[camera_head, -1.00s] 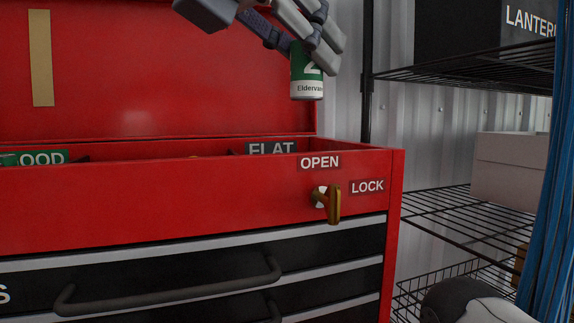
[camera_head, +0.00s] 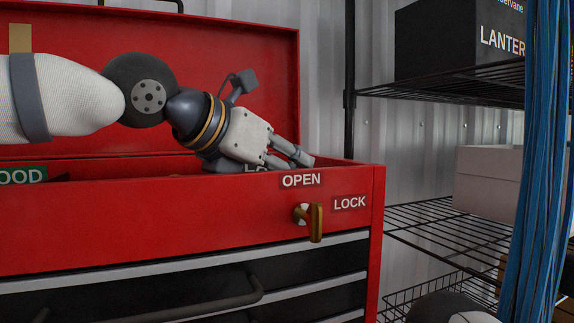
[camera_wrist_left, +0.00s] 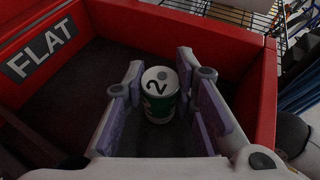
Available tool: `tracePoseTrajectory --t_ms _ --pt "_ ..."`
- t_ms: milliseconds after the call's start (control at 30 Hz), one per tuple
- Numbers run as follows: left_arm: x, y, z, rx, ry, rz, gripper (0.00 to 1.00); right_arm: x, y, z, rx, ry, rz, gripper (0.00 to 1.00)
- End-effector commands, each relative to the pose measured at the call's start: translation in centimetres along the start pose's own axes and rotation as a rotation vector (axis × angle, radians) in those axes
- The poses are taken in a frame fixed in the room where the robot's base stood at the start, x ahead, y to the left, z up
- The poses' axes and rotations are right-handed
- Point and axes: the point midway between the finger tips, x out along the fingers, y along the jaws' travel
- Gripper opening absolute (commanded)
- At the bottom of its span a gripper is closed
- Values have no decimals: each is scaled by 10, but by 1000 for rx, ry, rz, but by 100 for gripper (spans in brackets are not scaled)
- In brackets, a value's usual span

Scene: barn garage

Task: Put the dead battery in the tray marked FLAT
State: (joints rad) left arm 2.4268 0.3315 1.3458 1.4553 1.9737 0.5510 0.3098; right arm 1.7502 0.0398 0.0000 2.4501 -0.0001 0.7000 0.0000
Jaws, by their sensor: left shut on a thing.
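The battery (camera_wrist_left: 160,95), a green and white cylinder with a 2 on its top, is between the fingers of my left gripper (camera_head: 304,158), which is shut on it. In the left wrist view the battery is upright inside the red-walled compartment beside the FLAT label (camera_wrist_left: 40,60). I cannot tell whether it touches the dark floor (camera_wrist_left: 85,85). In the head view the battery is hidden behind the red chest's front wall, and the gripper covers most of the FLAT label. My right gripper is not in view.
The red tool chest (camera_head: 150,220) has its lid up behind my arm. A brass latch (camera_head: 315,222) sits on its front between OPEN and LOCK labels. A green label ending in OOD (camera_head: 22,176) is at left. Wire shelves (camera_head: 430,215) and blue strands (camera_head: 545,180) stand at right.

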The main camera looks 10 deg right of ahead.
Motion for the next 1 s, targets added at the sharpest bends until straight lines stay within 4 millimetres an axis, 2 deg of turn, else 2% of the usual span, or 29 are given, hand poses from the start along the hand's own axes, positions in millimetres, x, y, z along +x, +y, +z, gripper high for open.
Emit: tracePoseTrajectory --t_ms 67,100,167,467,567,1000 --pt "1 0 -3 -2 1 -1 0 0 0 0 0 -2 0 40" --pt "2 0 -3 -2 2 0 32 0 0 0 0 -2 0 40" --pt "2 0 -3 -2 2 0 45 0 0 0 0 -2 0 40" --pt "1 0 -2 -2 1 0 45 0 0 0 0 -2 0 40" --pt "-5 1 0 -2 0 0 45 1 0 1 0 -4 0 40" --pt "-94 1 0 -2 -2 1 45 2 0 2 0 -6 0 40"
